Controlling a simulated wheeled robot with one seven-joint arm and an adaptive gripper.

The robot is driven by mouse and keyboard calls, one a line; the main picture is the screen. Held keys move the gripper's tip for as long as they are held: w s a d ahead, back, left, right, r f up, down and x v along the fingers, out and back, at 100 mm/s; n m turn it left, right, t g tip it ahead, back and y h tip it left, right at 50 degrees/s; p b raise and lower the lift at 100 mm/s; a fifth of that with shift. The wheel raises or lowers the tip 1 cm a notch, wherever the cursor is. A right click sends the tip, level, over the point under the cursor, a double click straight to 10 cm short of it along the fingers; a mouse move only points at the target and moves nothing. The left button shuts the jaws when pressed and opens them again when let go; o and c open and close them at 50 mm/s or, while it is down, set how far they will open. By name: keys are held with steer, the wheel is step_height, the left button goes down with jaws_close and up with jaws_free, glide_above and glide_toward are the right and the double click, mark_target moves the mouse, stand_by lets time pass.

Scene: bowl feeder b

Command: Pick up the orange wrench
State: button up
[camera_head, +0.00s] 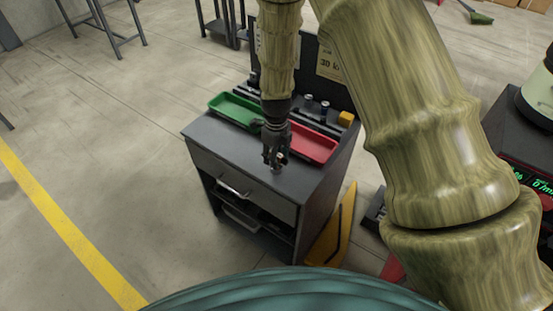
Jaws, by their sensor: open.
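My gripper (275,165) is open and points down, just above or at the grey top of a small cabinet (222,140), in front of a red tray. I cannot tell whether its fingertips touch the top. A tiny pale or orange-tinted patch shows at the fingers, too small to identify. I cannot make out an orange wrench for certain; the gripper and arm hide part of the cabinet top.
A green tray (238,108) and the red tray (312,145) lie on the cabinet, with small cans (324,108) and a yellow block (346,118) behind. A yellow panel (333,235) leans at the cabinet's right side. The left of the cabinet top is clear.

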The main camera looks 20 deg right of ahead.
jaws_close()
steer(key=shift+r, duration=0.1)
